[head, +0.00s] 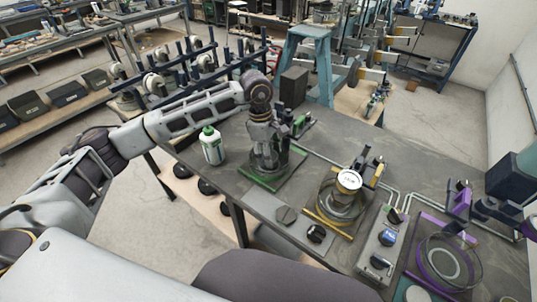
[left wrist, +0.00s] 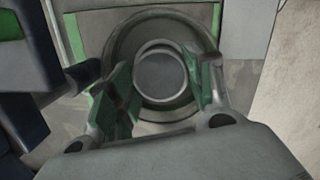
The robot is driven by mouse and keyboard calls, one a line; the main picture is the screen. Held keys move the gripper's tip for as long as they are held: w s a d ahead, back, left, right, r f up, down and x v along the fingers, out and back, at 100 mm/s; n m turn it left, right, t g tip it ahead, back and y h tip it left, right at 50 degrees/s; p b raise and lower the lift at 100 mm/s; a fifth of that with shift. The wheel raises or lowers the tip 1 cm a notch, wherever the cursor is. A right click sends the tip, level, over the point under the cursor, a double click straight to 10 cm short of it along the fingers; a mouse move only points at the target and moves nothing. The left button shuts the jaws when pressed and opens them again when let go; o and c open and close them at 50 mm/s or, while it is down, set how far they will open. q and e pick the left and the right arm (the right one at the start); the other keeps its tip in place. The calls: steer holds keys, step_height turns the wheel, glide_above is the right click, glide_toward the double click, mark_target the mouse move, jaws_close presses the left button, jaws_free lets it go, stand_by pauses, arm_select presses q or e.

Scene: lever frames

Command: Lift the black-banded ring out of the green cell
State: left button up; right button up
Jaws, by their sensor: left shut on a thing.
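The green cell (head: 262,184) is a green-edged plate on the bench with a round, clear-walled dish; the dish's dark rim shows in the left wrist view (left wrist: 120,38). My left gripper (head: 265,160) reaches down into this dish from above. In the left wrist view, my left gripper's fingers (left wrist: 163,85) stand on either side of a round ring (left wrist: 160,44) with a pale rim, and are shut on it. The ring is still within the dish's outline; I cannot make out its black band or whether it is raised. My right gripper is in neither view.
A white bottle with a green cap (head: 212,146) stands close left of the green cell.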

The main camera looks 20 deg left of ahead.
arm_select(q)
steer(key=shift+r, duration=0.6)
step_height(320, 180, up, 5)
steer(key=shift+p, duration=1.15)
step_height(320, 180, up, 11)
steer(key=p, duration=0.4)
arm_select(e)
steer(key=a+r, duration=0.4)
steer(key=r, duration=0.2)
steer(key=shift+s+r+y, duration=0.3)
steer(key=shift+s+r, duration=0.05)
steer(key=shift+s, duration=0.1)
arm_select(q)
steer(key=shift+f, duration=0.1)
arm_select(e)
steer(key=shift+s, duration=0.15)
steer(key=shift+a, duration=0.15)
